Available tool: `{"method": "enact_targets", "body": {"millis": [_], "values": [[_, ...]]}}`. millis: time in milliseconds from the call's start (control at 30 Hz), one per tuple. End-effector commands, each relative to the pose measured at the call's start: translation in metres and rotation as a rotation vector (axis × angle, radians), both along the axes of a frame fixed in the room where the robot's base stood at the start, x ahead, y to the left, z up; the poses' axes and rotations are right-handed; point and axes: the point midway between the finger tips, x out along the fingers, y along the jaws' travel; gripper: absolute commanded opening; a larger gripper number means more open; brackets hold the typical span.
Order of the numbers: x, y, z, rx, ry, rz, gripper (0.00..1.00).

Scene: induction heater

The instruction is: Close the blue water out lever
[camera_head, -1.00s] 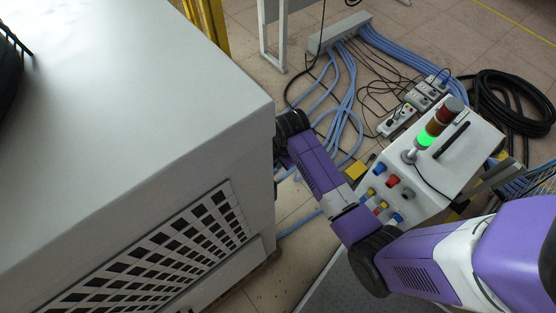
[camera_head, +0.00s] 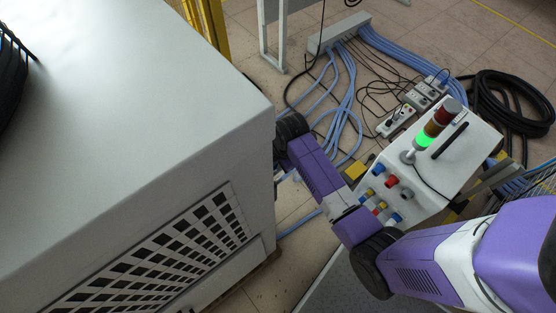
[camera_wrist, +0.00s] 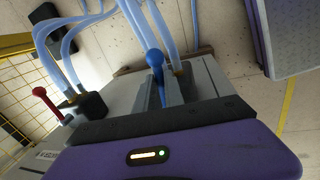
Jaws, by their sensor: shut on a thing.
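The blue water out lever (camera_wrist: 155,58) shows in the wrist view, its round knob pointing up the picture. My gripper (camera_wrist: 158,84) is shut on it, with one finger on each side of the blue stem and the knob past the fingertips. A light blue hose (camera_wrist: 165,40) runs just behind and right of the lever to a brass fitting. In the head view, the lever and my fingers are hidden behind the large grey cabinet.
A red lever (camera_wrist: 45,100) stands at the left by a black valve block (camera_wrist: 90,106) with blue hoses. The large grey cabinet (camera_head: 150,80) fills the left of the head view. A white control box (camera_head: 465,150) with a lit green lamp stands right of my arm, with cables behind.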

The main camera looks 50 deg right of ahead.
Motion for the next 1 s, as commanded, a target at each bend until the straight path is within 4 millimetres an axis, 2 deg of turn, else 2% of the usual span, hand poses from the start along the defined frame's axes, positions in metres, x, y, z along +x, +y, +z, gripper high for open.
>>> {"method": "enact_targets", "body": {"millis": [600, 1000], "values": [[-0.028, 0.02, 0.004, -0.002, 0.004, -0.528, 0.0], [-0.034, 0.029, 0.001, -0.002, 0.003, -0.838, 0.0]]}}
